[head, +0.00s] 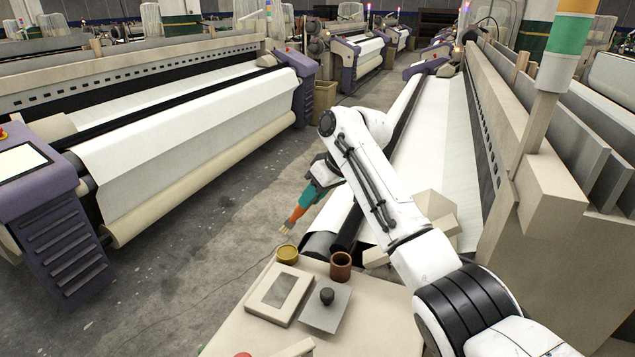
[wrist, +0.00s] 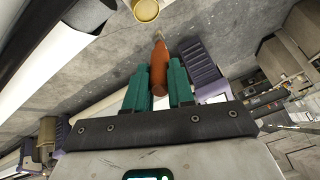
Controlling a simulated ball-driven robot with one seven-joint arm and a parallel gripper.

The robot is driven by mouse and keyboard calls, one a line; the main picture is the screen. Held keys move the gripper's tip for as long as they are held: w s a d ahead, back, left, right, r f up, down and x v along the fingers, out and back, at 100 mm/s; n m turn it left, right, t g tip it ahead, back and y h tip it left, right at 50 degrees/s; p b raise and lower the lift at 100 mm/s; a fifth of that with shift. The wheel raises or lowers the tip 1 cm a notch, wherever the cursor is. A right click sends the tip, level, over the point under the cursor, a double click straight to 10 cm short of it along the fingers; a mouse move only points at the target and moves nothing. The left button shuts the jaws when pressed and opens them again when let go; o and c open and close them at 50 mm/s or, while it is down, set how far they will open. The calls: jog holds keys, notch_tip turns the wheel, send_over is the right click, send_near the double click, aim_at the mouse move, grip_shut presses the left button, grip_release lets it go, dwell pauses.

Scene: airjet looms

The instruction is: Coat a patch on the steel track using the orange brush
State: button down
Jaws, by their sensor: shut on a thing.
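My gripper (head: 306,198) has teal fingers and is shut on the orange brush (head: 297,214). It holds the brush over the aisle floor, beyond the table's far left corner, with the pale bristles pointing down and left. In the wrist view the brush (wrist: 159,70) sits between the two fingers (wrist: 158,88), its tip pointing away from me. On the table lie a cream block with a grey inset panel (head: 280,290) and a grey plate (head: 325,308) with a dark knob. I cannot tell which of these, if either, is the steel track.
A yellow tin (head: 287,253) and a brown cup (head: 341,265) stand at the table's (head: 243,334) far edge. The tin also shows in the wrist view (wrist: 146,10). Looms stand left (head: 190,130) and right (head: 440,130). The grey aisle floor (head: 185,240) between them is clear.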

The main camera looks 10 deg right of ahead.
jog(key=shift+w+d+f+t, duration=0.1)
jog(key=shift+d+f+t, duration=0.1)
jog(key=shift+f+t, duration=0.15)
jog(key=shift+f+b, duration=1.75)
jog(key=shift+f, duration=1.75)
jog(key=shift+r+p, duration=1.85)
jog(key=shift+r, duration=1.75)
